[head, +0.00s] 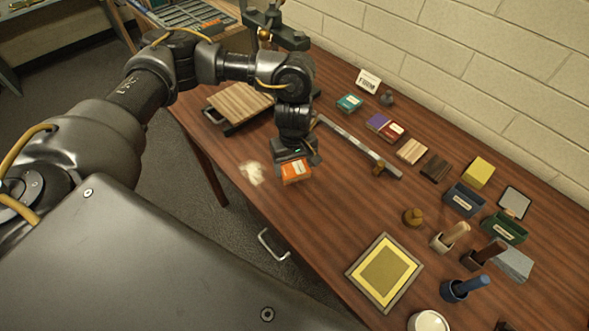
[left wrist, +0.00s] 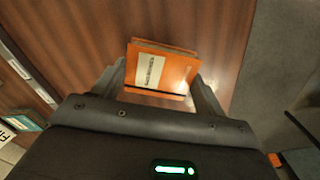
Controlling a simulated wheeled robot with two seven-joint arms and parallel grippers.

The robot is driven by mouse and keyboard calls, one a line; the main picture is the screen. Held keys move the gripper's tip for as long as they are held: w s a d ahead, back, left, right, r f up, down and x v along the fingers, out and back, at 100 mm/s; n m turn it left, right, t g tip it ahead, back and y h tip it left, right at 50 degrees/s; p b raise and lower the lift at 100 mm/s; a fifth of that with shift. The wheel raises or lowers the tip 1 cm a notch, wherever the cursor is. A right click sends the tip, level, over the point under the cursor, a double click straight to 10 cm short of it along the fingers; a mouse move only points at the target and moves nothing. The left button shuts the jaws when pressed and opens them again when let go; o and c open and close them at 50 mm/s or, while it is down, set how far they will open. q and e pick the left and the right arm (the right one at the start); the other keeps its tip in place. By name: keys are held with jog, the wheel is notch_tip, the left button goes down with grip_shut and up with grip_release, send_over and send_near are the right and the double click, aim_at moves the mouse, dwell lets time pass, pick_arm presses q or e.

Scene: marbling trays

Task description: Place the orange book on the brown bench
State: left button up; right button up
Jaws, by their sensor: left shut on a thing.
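The orange book (head: 296,173), with a white label, is held in my left gripper (head: 294,160) over the brown bench (head: 330,215), near its front left edge. In the left wrist view the book (left wrist: 162,70) lies between the two fingers of the gripper (left wrist: 160,80), with bench wood behind it. The gripper is shut on the book. I cannot tell whether the book's underside touches the bench top. My right gripper is not in view.
A metal rail (head: 360,150) lies right of the book. A wooden board on a dark stand (head: 240,102) is behind left. Teal (head: 349,103) and red (head: 391,131) books stand farther back. A yellow framed tray (head: 384,273) is at front right. Bare wood lies between book and tray.

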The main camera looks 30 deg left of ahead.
aim_at(295, 167)
pick_arm(q)
jog(key=shift+w+f, duration=0.15)
jog(key=shift+f, duration=0.1)
notch_tip(295, 167, down, 3)
jog(key=shift+r+p, duration=0.2)
jog(key=shift+p, duration=0.45)
jog(key=shift+f, duration=0.15)
jog(key=shift+f, duration=0.2)
jog(key=o, duration=1.1)
jog(key=shift+c, duration=0.2)
